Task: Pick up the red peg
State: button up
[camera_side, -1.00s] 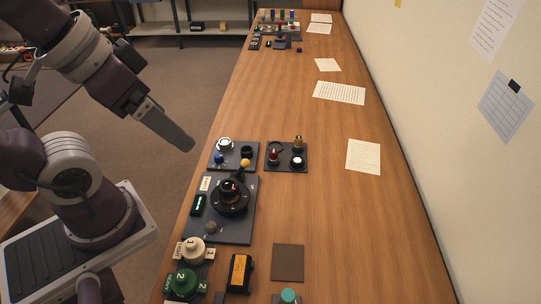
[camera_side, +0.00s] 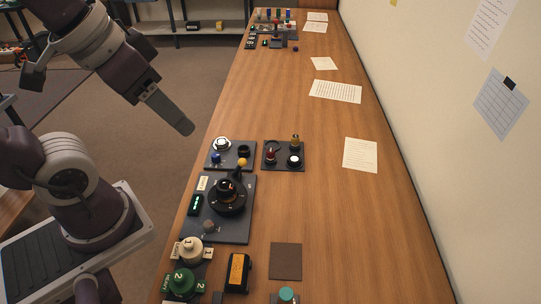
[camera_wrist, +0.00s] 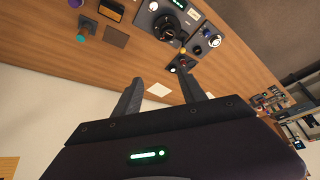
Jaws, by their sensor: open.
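A small red peg (camera_side: 270,157) stands upright on a dark square tray (camera_side: 285,165) beside the gold-topped post and the white-topped round part. My gripper (camera_side: 187,127) hangs in the air to the left of this tray, higher up and past the table's left edge, apart from the peg. In the wrist view my gripper (camera_wrist: 160,77) has its two fingers spread, with nothing between them.
A second dark tray (camera_side: 231,164) holds a blue knob and round parts. Nearer stand a larger panel with a black dial (camera_side: 228,196), green (camera_side: 181,281) and cream knobs, and a yellow-black box (camera_side: 237,271). Paper sheets (camera_side: 360,155) lie right. The middle of the table is mostly clear.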

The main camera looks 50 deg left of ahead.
jog(key=w+a+g, duration=0.2)
jog(key=w, duration=0.8)
jog(key=n+g, duration=0.1)
jog(key=g, duration=0.2)
send_over(270, 150)
jog(key=s+d, duration=0.2)
jog(key=s, duration=0.1)
notch_tip(270, 150, down, 18)
jog(key=shift+n, duration=0.3)
jog(key=w+f, duration=0.1)
jog(key=f, duration=0.3)
jog(key=w+a+f, duration=0.1)
jog(key=f, duration=0.3)
jog(key=w+a+f, duration=0.1)
jog(key=f, duration=0.4)
jog(key=shift+f, duration=0.1)
grip_shut()
